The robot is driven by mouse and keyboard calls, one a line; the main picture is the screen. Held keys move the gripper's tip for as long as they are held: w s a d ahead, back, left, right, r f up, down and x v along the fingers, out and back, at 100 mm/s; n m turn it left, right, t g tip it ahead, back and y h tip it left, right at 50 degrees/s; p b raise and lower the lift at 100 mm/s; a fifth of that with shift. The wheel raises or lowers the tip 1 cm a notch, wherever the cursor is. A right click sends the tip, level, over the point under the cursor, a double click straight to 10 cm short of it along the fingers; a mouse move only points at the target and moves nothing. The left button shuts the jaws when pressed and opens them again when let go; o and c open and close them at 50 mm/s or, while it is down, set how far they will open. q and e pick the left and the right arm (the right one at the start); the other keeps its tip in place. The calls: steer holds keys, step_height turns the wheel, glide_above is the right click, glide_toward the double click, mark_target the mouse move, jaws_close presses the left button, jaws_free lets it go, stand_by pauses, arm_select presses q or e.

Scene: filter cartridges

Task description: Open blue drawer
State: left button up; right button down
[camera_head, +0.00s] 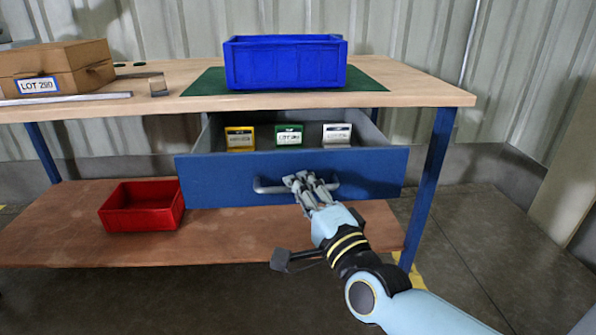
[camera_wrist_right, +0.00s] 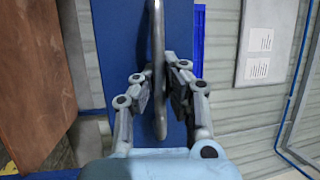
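The blue drawer (camera_head: 225,181) under the workbench is pulled out, and its inside shows in the head view. Its grey bar handle (camera_head: 268,188) runs across the middle of the front. My right gripper (camera_head: 308,180) is at this handle. In the right wrist view its fingers (camera_wrist_right: 158,85) lie on either side of the handle bar (camera_wrist_right: 158,40) and appear closed on it, with the blue drawer front (camera_wrist_right: 120,30) behind. A yellow (camera_head: 240,139), a green (camera_head: 289,135) and a white cartridge box (camera_head: 337,134) stand in the drawer. My left gripper is not in view.
A blue bin (camera_head: 286,65) stands on a green mat (camera_head: 205,85) on the bench top (camera_head: 420,88). A cardboard box (camera_head: 55,68) labelled LOT is at the left. A red bin (camera_head: 142,206) sits on the lower shelf (camera_head: 60,230). Floor to the right is clear.

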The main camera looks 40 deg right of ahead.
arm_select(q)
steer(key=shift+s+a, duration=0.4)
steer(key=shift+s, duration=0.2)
arm_select(e)
steer(key=shift+s+a+f, duration=0.1)
steer(key=shift+s+a, duration=0.2)
steer(key=shift+s, duration=0.2)
steer(key=shift+s+a+f, duration=0.1)
steer(key=shift+s+a, duration=0.15)
steer(key=shift+s, duration=0.2)
steer(key=c, duration=2)
jaws_free()
steer(key=o, duration=0.6)
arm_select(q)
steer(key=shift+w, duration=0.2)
arm_select(e)
steer(key=v, duration=1.2)
steer(key=shift+r, duration=0.1)
